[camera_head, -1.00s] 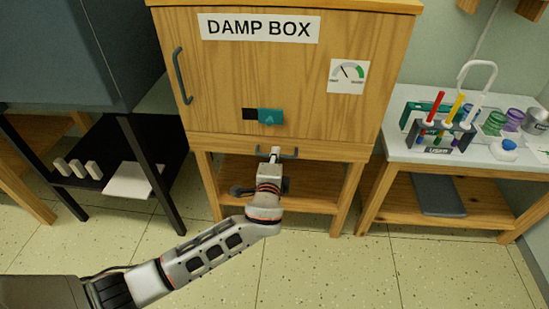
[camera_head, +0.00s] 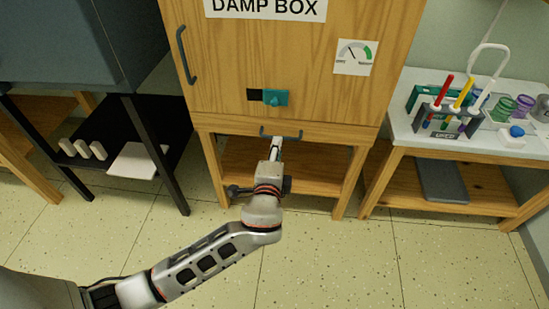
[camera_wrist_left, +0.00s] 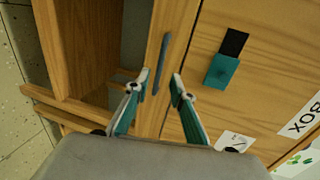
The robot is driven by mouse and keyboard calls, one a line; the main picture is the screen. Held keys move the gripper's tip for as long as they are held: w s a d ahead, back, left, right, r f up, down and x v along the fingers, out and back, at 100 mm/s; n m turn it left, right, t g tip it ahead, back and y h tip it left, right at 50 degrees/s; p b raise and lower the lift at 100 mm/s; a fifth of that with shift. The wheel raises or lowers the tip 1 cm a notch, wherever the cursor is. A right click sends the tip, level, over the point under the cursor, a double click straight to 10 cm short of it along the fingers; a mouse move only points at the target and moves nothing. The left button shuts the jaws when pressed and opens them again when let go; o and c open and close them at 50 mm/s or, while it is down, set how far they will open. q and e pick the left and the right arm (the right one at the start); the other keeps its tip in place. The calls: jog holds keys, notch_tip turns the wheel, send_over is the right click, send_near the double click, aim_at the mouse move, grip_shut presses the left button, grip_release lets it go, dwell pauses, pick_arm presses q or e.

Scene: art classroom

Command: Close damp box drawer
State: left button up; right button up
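The wooden damp box (camera_head: 330,95) stands ahead, with its name label near the top edge of the head view. Below its door is a shallow drawer (camera_head: 345,135) with a blue-grey bar handle (camera_head: 281,135). The drawer front looks about flush with the cabinet; I see no clear gap. My left gripper (camera_head: 277,142) is just in front of and below the handle. In the left wrist view the fingers (camera_wrist_left: 160,78) are spread and empty, with the handle (camera_wrist_left: 162,62) beyond and between their tips, apparently apart from them. My right gripper is not in view.
The door has a teal latch (camera_head: 275,97), a side handle (camera_head: 186,55) and a gauge (camera_head: 355,57). An open shelf (camera_head: 310,185) lies below. A side table (camera_head: 410,135) with tools stands right, a black shelf unit (camera_head: 110,185) left. The tiled floor (camera_head: 330,260) in front is clear.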

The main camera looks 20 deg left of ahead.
pick_arm(q)
jog(key=shift+v, duration=2.3)
